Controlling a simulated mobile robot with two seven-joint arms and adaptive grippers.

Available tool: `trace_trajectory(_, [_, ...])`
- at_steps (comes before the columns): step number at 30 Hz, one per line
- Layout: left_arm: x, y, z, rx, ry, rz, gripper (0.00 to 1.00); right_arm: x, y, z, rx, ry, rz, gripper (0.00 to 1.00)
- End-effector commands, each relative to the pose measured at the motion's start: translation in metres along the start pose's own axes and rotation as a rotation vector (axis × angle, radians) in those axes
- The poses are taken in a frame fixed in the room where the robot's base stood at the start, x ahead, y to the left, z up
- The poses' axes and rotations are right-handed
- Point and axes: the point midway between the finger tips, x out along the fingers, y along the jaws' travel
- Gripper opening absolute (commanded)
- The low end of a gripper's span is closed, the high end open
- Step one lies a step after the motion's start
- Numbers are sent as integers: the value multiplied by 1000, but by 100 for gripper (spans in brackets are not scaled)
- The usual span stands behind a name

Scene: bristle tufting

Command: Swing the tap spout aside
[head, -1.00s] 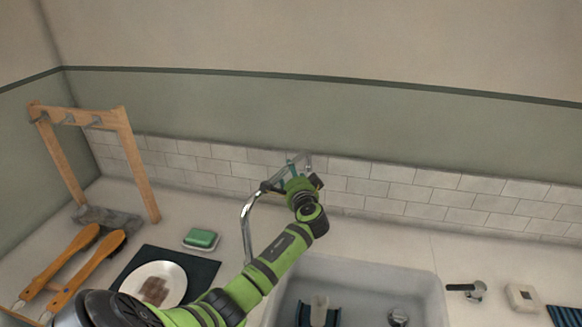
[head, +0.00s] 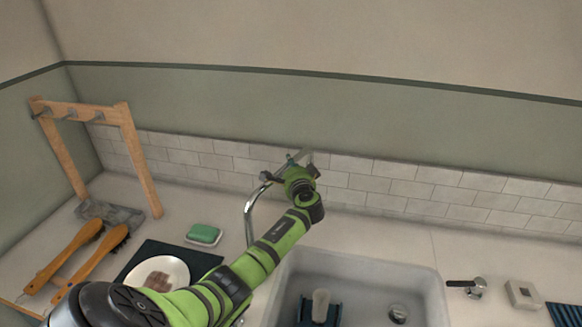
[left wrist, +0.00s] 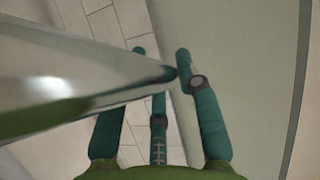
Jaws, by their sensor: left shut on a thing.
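The chrome tap spout (head: 249,218) rises from the counter left of the sink and arches up toward my left gripper (head: 298,162). In the left wrist view the spout (left wrist: 70,82) runs large from the left edge, and its narrow end reaches the teal fingers of the gripper (left wrist: 163,70). My left gripper is shut on the spout near its upper end, close to the tiled wall. The exact contact is partly hidden by the gripper body in the head view. My right gripper does not show.
The sink (head: 360,271) holds a blue rack (head: 305,312) with a pale object. A tap lever (head: 468,287) and a white box (head: 521,294) stand right. Green soap (head: 203,233), a plate (head: 178,268), brushes (head: 72,255) and a wooden rack (head: 143,165) stand left.

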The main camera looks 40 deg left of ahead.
Motion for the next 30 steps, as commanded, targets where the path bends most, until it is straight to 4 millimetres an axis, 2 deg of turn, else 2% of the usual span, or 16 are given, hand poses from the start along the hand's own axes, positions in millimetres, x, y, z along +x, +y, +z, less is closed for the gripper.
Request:
trace_trajectory(10, [16,-1,16,-21,-109,-19,0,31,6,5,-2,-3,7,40])
trace_trajectory(19, [17,-6,18,-23,-124,-19,0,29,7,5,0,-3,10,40])
trace_trajectory(20, [17,-6,18,-23,-124,-19,36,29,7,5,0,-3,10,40])
trace_trajectory(21, [17,-6,18,-23,-124,-19,52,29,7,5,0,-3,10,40])
trace_trajectory(22, [17,-6,18,-23,-124,-19,57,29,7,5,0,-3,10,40])
trace_trajectory(30, [17,-5,18,-20,-125,-18,57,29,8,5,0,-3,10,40])
